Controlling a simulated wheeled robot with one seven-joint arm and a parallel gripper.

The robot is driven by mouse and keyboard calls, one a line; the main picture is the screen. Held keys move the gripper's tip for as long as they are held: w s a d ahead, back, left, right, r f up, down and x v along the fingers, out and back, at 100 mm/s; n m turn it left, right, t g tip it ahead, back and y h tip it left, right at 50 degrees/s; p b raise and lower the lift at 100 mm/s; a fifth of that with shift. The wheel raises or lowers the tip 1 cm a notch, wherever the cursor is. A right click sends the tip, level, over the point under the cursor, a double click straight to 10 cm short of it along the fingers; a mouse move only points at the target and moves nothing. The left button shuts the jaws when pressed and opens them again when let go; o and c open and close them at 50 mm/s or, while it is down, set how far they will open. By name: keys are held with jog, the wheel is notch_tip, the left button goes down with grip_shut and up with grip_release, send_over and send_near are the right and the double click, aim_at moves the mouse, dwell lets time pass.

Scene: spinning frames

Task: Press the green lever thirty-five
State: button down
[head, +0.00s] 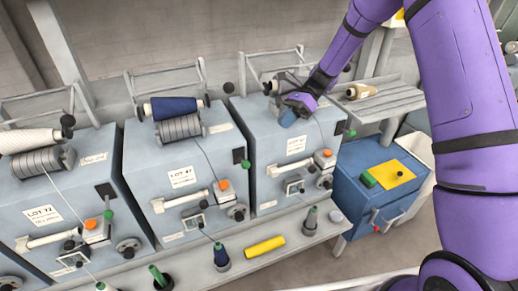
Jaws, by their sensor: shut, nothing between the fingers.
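Three blue-grey machines stand in a row, each with a green-knobbed lever at its right side. The right machine (270,160) has a label (296,145) too small to read surely; its green lever (351,133) sticks out at right. The middle machine, labelled LOT 47 (181,177), has a green lever (245,164). The left machine, labelled LOT 72 (43,215), has a green lever (108,214). My gripper (288,117) is shut and empty, pointing down at the upper front of the right machine, left of its green lever. Whether it touches the machine is unclear.
A blue cabinet (350,200) with a yellow top and a green block stands at right. Thread spools, including a navy one (174,107), sit on the machines. Orange buttons sit on the machine fronts.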

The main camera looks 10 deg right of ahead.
aim_at(246, 165)
jog(key=shift+w+f, duration=0.4)
jog(key=x, duration=1.4)
jog(key=shift+r, duration=0.1)
